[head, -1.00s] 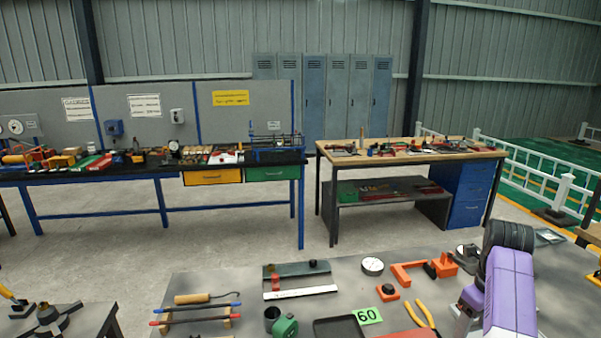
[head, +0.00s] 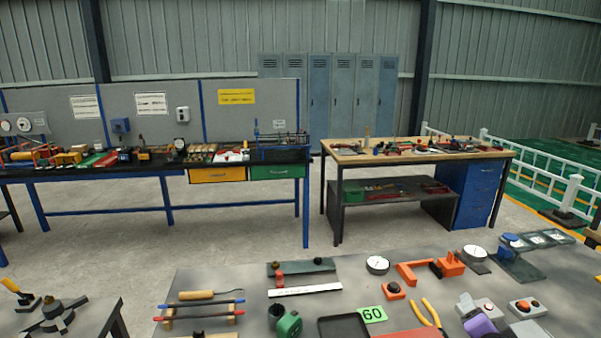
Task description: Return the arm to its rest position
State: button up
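Only a small purple and grey part of my arm (head: 480,325) shows in the head view, low at the right over the near grey table (head: 225,285). My gripper is not in this view, so its fingers and anything in them are hidden.
The near table holds a green and dark tool (head: 287,322), a black tray (head: 341,328), a green "60" card (head: 372,315), yellow-handled pliers (head: 431,312), orange clamp parts (head: 430,270) and dial gauges (head: 377,265). Workbenches (head: 410,152) stand behind, across open floor.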

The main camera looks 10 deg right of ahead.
jog(key=s+a+f+n+y+b, duration=0.1)
jog(key=s+a+n, duration=0.3)
jog(key=s+a, duration=0.4)
jog(key=s+a+n+t+y+b, duration=0.1)
jog(key=s+a+n+y, duration=0.2)
jog(key=s+a, duration=0.6)
jog(key=s+a+f+n+t+y+b, duration=0.1)
jog(key=s+a+n, duration=0.6)
jog(key=s, duration=1.9)
jog(key=shift+s+a+f+y, duration=0.3)
jog(key=shift+a+y, duration=0.5)
jog(key=shift+a, duration=0.35)
